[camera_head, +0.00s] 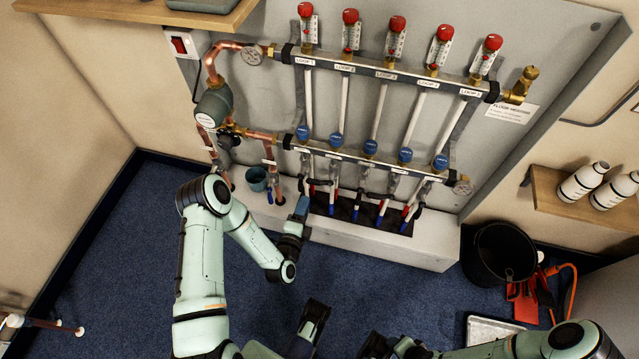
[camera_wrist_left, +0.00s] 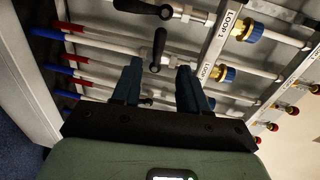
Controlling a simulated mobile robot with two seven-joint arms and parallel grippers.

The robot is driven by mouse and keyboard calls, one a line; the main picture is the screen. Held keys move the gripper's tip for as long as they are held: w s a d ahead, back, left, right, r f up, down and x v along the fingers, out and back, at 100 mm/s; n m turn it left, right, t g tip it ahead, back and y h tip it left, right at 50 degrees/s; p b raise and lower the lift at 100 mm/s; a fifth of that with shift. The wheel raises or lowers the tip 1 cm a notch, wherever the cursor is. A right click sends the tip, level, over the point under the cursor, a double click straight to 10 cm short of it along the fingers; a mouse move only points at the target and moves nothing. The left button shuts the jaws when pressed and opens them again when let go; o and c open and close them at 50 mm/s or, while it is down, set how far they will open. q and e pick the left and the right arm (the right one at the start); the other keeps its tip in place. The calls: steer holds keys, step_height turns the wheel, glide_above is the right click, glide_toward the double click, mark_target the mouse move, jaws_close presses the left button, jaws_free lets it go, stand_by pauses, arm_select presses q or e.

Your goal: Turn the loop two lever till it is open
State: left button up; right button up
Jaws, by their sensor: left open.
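The loop two lever appears to be the black lever (camera_head: 320,182) under the second blue-capped valve of the lower manifold in the head view. In the left wrist view this black lever (camera_wrist_left: 157,48) sits crosswise to its pipe, just past my left fingertips and between their lines. My left gripper (camera_head: 298,206) is open, below and left of the lever in the head view. Its two blue fingers (camera_wrist_left: 158,75) frame the lever's lower end in the wrist view; contact cannot be told. My right arm shows at the bottom right; its finger opening is unclear.
A neighbouring black lever (camera_wrist_left: 145,8) lies along its pipe. Red and blue pipes drop into the white ledge (camera_head: 350,232) in front.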

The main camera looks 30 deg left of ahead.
mark_target(313, 184)
arm_select(q)
steer(key=shift+b+x, duration=1.3)
steer(key=shift+x, duration=4.4)
arm_select(e)
steer(key=shift+t+h, duration=0.3)
steer(key=shift+t, duration=0.4)
steer(key=shift+w+d+f, duration=0.35)
steer(key=shift+w+f, duration=0.15)
steer(key=shift+w, duration=0.2)
steer(key=shift+w+d+f, duration=0.4)
steer(key=shift+w+f, duration=0.15)
steer(key=shift+w, duration=0.2)
steer(key=shift+w+d+f, duration=0.35)
steer(key=shift+w+f, duration=0.15)
steer(key=shift+w, duration=0.2)
arm_select(q)
jaws_close()
